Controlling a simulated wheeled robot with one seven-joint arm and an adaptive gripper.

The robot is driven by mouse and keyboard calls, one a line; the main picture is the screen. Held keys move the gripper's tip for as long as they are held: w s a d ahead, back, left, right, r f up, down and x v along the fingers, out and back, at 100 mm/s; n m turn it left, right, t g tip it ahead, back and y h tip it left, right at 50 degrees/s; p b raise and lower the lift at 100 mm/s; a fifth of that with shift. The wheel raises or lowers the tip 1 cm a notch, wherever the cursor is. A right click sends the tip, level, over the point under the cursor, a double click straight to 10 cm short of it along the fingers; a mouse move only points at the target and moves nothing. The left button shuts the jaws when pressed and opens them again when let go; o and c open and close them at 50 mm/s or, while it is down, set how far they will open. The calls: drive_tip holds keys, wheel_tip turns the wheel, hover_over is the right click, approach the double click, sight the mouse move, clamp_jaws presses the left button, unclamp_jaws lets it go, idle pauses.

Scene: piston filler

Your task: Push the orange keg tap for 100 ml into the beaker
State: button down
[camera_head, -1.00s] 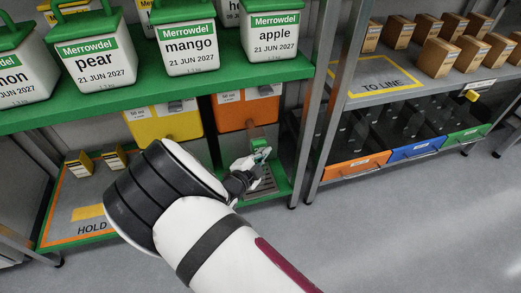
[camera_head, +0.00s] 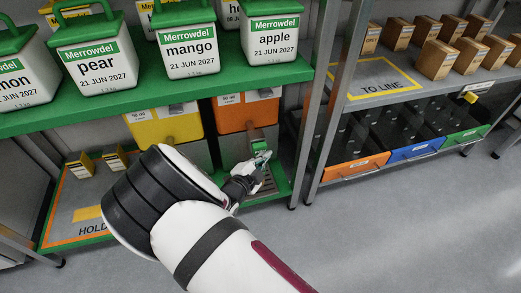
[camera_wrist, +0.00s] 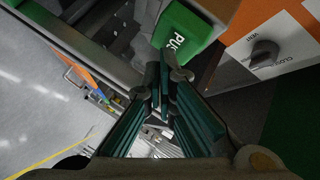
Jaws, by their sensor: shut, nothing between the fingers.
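The orange keg (camera_head: 248,113) stands on the lower green shelf. Its tap has a green push piece (camera_head: 259,146) at the front, which shows large in the wrist view (camera_wrist: 188,28) with part of the word "PUSH". My gripper (camera_head: 265,158) is shut and empty, just in front of the tap in the head view. In the wrist view its fingertips (camera_wrist: 162,62) are close beside the green piece's lower left edge; I cannot tell whether they touch. I cannot make out the beaker.
A dark drip tray (camera_head: 267,186) lies below the tap. A yellow keg (camera_head: 166,124) stands to the left. The upper shelf (camera_head: 225,76) with white tubs overhangs the kegs. A shelf post (camera_head: 319,110) rises at the right.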

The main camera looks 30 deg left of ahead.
drive_tip(key=shift+s+d, duration=0.3)
drive_tip(key=shift+d, duration=0.05)
drive_tip(key=s+d+p, duration=0.3)
drive_tip(key=shift+s+d, duration=0.15)
drive_tip(key=shift+d, duration=0.25)
drive_tip(key=shift+d, duration=0.1)
idle(2.9)
drive_tip(key=s+d+y+p, duration=0.1)
drive_tip(key=s+d+n+y, duration=0.1)
drive_tip(key=d, duration=0.1)
drive_tip(key=shift+f+p, duration=0.1)
drive_tip(key=shift+p, duration=0.25)
